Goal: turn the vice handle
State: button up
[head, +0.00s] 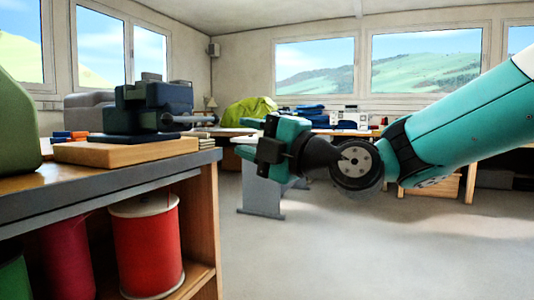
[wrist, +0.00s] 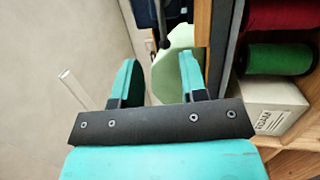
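The vice (head: 155,105) is dark blue-grey and stands on a wooden block on the workbench at the left. Its handle side, with a grey bar (head: 182,120), points right toward my gripper. My gripper (head: 264,147) is in the air to the right of the bench, clear of the vice. In the wrist view its two teal fingers (wrist: 158,78) are spread apart with nothing between them. A dark part of the vice (wrist: 163,12) with a thin bar shows at the top of that view, beyond the fingertips. How the handle is turned is hard to tell.
The wooden block (head: 125,152) lies on the workbench (head: 110,182). A green object (head: 17,125) stands at the bench's near left. A red spool (head: 147,250) sits on the shelf below; a white box (wrist: 268,108) shows in the wrist view. The floor (head: 350,245) right of the bench is clear.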

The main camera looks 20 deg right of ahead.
jog(key=shift+b+v, duration=0.3)
jog(key=shift+v, duration=1.45)
jog(key=shift+a, duration=0.1)
